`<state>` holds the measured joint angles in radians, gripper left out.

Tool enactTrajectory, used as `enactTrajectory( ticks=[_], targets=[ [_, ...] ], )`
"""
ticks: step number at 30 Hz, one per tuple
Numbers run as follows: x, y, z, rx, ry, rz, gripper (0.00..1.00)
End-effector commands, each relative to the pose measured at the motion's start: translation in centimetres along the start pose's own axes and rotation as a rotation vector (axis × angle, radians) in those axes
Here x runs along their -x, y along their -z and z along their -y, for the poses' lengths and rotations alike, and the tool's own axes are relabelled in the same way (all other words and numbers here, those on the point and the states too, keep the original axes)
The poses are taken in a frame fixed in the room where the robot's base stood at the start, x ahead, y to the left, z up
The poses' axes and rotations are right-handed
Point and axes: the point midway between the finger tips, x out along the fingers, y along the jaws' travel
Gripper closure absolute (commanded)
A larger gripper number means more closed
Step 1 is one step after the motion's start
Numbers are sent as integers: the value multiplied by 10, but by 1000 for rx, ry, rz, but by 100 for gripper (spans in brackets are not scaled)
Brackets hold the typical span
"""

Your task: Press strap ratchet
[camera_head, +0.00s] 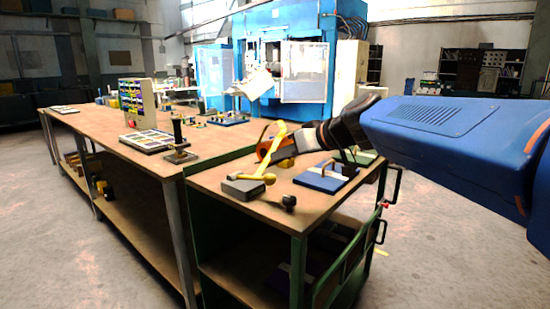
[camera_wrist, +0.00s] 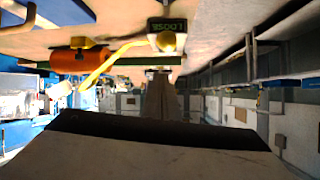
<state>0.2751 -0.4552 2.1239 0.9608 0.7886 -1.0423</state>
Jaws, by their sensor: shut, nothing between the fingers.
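The strap ratchet shows as a grey block (camera_head: 243,188) with a yellow lever and ball knob (camera_head: 269,178) on the green cart's top. In the wrist view, which looks upside down, a small block face reads LOOSE (camera_wrist: 167,25), with the yellow knob (camera_wrist: 167,42) just below it. An orange cylinder (camera_wrist: 78,60) lies beside the yellow lever (camera_wrist: 105,68). My gripper (camera_head: 303,142) is low over the cart, beside the orange cylinder. Its narrow fingers (camera_wrist: 160,98) are together and empty, pointing toward the knob. I cannot tell whether they touch anything.
A blue plate with a handle (camera_head: 325,178) lies right of the ratchet on the cart. A black knob (camera_head: 289,202) is near the front edge. A long workbench (camera_head: 120,155) adjoins on the left. A blue machine (camera_head: 285,50) stands behind.

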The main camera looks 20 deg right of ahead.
Motion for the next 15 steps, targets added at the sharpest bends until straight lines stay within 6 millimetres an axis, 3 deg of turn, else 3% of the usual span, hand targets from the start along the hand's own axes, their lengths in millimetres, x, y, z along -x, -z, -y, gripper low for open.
enactTrajectory(
  ticks=[6,15],
  targets=[
    [27,-8,-2,0,-3,-2,100],
    [52,-16,-4,-1,-2,-3,100]
  ],
)
